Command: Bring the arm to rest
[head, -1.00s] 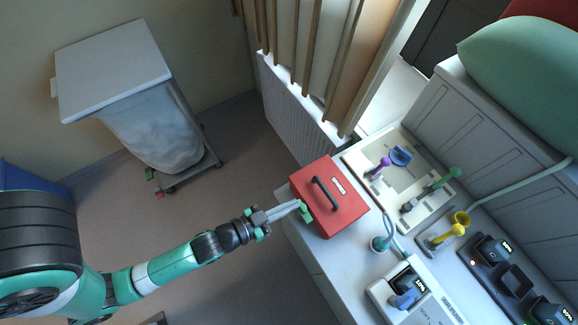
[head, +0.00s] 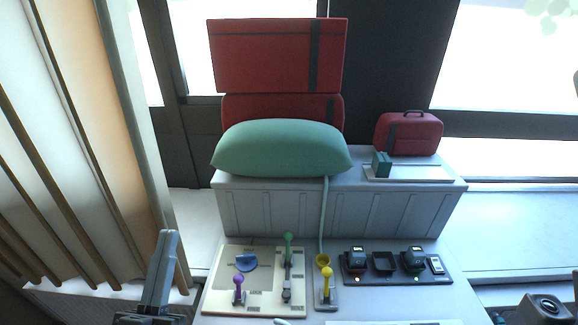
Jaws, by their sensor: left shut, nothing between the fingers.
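My left gripper (head: 165,240) stands at the bottom left of the head view, its grey fingers pointing up. The fingers are together with nothing between them. It is left of the cream panel (head: 212,292) and appears apart from it. The rest of the left arm is below the picture edge. I do not make out my right gripper's fingers.
The panel has a purple knob (head: 238,288), a blue knob (head: 247,262) and a green-topped lever (head: 288,262). A yellow lever (head: 326,285) and a dark charging strip (head: 445,270) are to its right. Wooden slats (head: 60,130) stand at left. A green pillow (head: 280,148) lies behind.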

